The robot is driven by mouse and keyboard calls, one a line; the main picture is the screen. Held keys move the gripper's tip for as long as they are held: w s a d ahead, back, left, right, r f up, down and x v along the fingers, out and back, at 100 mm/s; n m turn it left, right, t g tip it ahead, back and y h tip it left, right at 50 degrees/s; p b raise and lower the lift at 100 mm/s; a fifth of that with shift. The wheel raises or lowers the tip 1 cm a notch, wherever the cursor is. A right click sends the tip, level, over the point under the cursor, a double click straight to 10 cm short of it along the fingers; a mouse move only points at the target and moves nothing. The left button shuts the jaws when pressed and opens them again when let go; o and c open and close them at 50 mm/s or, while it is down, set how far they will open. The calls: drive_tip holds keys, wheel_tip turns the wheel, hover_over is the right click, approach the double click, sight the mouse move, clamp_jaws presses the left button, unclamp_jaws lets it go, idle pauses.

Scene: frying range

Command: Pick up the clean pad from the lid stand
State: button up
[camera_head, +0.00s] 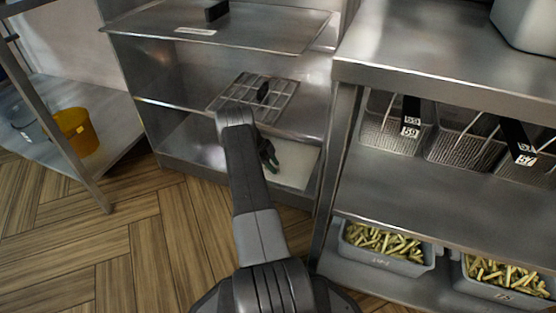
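The steel stand (300,95) is at upper middle, with a flat lid (270,22) with a black knob and a label on its top. A wire grid (232,92) with a black handle lies on its middle level. A pale flat sheet (298,165) shows on its low level; I cannot tell whether it is the clean pad. My arm reaches up from the bottom centre and bends at the stand. My gripper (269,156), dark with a bit of green by it, is small and partly hidden behind my arm, over the low level. I cannot see whether it holds anything.
At right, a steel shelf unit (440,55) holds wire baskets (395,120) with black numbered handles, and grey bins of cut fries (380,243) below. At left, a yellow bucket (76,132) stands on a low shelf. The wooden floor (150,250) between is clear.

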clamp_jaws()
drive_tip(key=shift+r, duration=0.25)
